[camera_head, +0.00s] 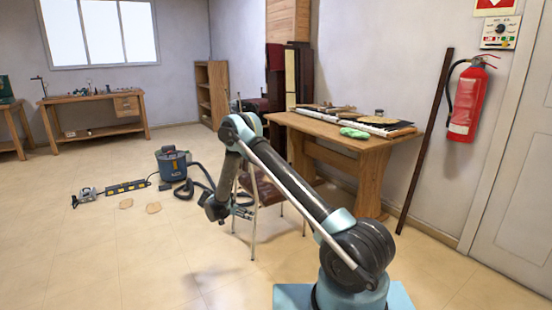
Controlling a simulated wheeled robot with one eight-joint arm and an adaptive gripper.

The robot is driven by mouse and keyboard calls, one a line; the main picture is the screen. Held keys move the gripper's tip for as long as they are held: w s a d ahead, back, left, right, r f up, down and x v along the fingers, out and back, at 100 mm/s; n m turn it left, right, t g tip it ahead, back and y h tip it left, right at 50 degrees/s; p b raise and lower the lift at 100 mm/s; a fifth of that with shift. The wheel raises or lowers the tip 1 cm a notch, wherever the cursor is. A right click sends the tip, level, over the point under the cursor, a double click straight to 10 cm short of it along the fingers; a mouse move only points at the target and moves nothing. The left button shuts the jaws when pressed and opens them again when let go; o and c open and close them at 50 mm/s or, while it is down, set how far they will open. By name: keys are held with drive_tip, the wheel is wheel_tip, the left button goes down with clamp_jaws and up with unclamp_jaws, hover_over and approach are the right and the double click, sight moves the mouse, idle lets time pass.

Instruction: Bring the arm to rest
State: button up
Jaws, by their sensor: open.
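My arm rises from its base at the bottom right, bends at a high elbow near the middle, and folds down on the far side. My gripper (243,211) hangs low at the arm's end, in front of the chair (265,187). It is small and partly confused with the hose and chair legs behind it. It is open, and I see nothing held in it. The piano keyboard (365,121) lies on the wooden workbench (364,158), right of and beyond the arm, apart from the gripper.
A green cloth (354,133) lies on the bench. A blue vacuum cleaner (172,163), power strip (127,187) and small tool (84,196) are on the floor. A dark pole (424,145) leans on the right wall near the fire extinguisher (468,100). The left foreground floor is clear.

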drive_tip(key=s+d+r+n+g+y, duration=0.15)
drive_tip(key=s+d+r, duration=0.25)
drive_tip(key=d+r, duration=0.8)
drive_tip(key=s+d+r+n+g+y, duration=0.1)
drive_tip(key=s+d+r+n+g, duration=0.15)
drive_tip(key=d+r, duration=0.95)
drive_tip(key=s+d+r+n+y, duration=0.1)
drive_tip(key=s+d+r, duration=0.3)
drive_tip(key=s, duration=0.5)
drive_tip(key=s+d+r+n+y, duration=0.1)
drive_tip(key=s+d+r, duration=0.25)
drive_tip(key=s, duration=0.45)
drive_tip(key=s+d+r+n+y, duration=0.1)
drive_tip(key=s+d+r, duration=0.3)
drive_tip(key=s, duration=0.5)
drive_tip(key=s+f+n+y, duration=0.1)
drive_tip(key=s+f, duration=0.2)
drive_tip(key=s, duration=0.6)
drive_tip(key=s+f+y, duration=0.2)
drive_tip(key=s+f, duration=0.1)
drive_tip(key=s, duration=0.5)
drive_tip(key=shift+s+f+n, duration=0.3)
drive_tip(key=shift+s+n, duration=0.1)
